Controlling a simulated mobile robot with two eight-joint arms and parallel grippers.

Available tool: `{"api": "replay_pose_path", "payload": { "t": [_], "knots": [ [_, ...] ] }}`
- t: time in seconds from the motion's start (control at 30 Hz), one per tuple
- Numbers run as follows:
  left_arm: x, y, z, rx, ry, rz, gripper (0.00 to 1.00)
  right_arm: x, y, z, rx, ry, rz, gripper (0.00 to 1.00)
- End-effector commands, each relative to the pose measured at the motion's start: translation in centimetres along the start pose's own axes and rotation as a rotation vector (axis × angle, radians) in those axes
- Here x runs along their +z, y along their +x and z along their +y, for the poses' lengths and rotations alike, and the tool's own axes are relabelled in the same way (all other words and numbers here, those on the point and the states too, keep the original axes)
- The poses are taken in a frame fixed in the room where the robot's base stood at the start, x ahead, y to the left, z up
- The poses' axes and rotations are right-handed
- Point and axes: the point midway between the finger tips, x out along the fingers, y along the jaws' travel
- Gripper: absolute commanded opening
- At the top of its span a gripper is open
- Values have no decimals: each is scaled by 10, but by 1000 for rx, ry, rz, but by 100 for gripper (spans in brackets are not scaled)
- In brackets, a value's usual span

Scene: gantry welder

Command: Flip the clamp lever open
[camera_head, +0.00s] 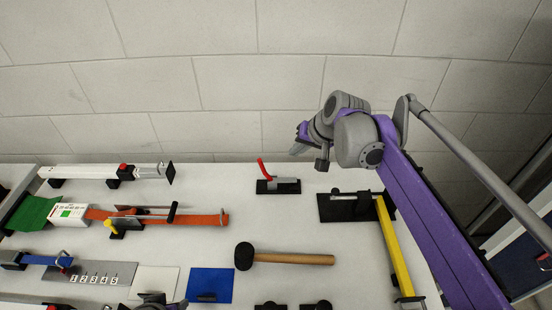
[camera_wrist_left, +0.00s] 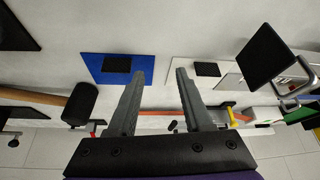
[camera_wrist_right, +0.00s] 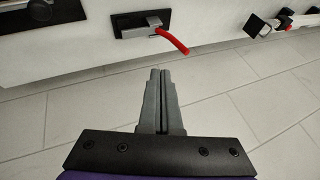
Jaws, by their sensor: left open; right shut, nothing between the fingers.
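The clamp (camera_head: 285,186) has a grey metal body on a black base near the back edge of the table. Its red lever (camera_head: 263,169) points up and left over the back edge.
A black mallet (camera_head: 244,256) with a wooden handle lies in front of the clamp. A black fixture (camera_head: 330,209) with a yellow bar (camera_head: 395,250) stands to the right. A blue plate (camera_head: 222,282), orange strip (camera_head: 200,219) and white bar (camera_head: 90,172) are left. A block wall stands behind.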

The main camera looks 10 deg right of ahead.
Motion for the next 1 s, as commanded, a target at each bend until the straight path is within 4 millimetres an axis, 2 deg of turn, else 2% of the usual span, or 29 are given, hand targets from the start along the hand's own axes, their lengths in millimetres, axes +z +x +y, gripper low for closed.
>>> {"api": "replay_pose_path", "payload": {
  "t": [0.17,0.53,0.7,1.0],
  "knots": [
    [1,1,0,0,0,-1,50,0,22,-1,-1,-1,-1,0],
    [3,4,0,0,0,-2,50,0,100,0,-1,-1,0,0],
    [0,0,0,0,0,0,50,3,115,-22,-1,-4,-1,0],
    [0,0,0,0,0,0,50,4,123,-31,0,-1,0,0]
  ]
}}
